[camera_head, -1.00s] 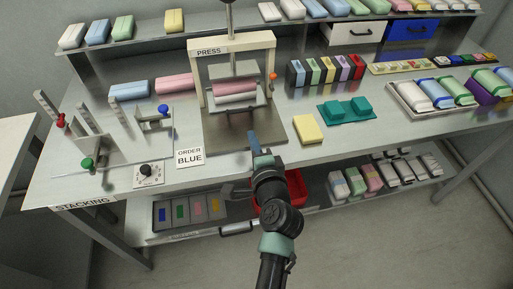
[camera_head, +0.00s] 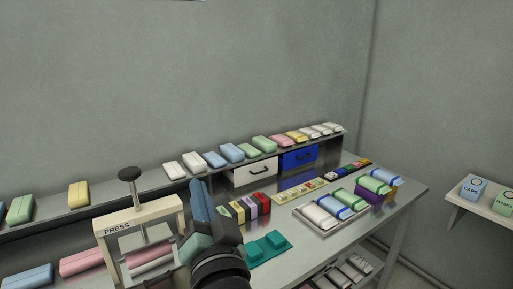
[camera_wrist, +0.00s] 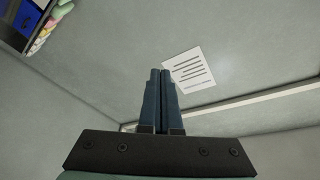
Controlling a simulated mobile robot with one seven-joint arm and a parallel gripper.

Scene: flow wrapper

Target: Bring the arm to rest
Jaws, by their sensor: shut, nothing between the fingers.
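My gripper (camera_head: 203,208) is raised in front of the bench in the head view, with its blue fingers pointing up. In the wrist view my gripper (camera_wrist: 160,74) shows its two fingers side by side, shut with nothing between them. Behind the fingers is a grey surface with a white printed sheet (camera_wrist: 188,70). My arm's lower links are out of sight below the head view.
The press (camera_head: 140,222) stands just left of my gripper, holding a pink roll. A teal fixture (camera_head: 268,248) and a tray (camera_head: 300,213) of wrapped bars lie to the right. A shelf (camera_head: 125,200) of bars runs behind. A wall shelf (camera_head: 470,205) holds boxes at far right.

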